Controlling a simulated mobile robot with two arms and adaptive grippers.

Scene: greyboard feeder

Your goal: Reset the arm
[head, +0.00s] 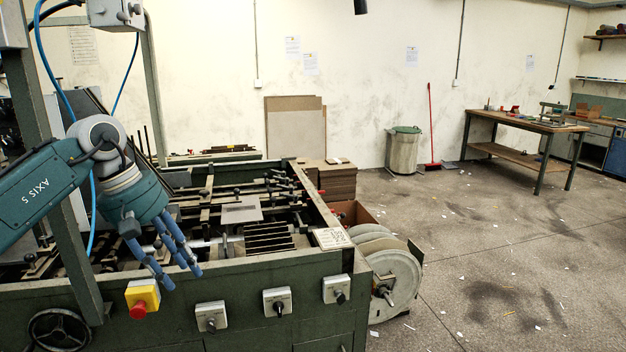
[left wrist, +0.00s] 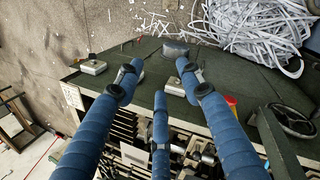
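My left arm (head: 40,195) comes in from the left in the head view and hangs over the green feeder machine (head: 255,275). My left gripper (head: 183,275) points down over the machine's front part, with its blue fingers spread. In the left wrist view the gripper (left wrist: 160,75) has three blue fingers apart with nothing between them. The machine's green edge (left wrist: 150,60) lies beyond the fingertips. I cannot tell the exact gap between fingers and machine. My right gripper is not in view.
A yellow box with a red button (head: 142,298) and several switches sit on the machine's front. A handwheel (head: 58,330) is at lower left. A reel (head: 392,280) stands at the machine's right. Shredded paper strips (left wrist: 250,30) lie on the floor. Open floor extends right toward a workbench (head: 525,122).

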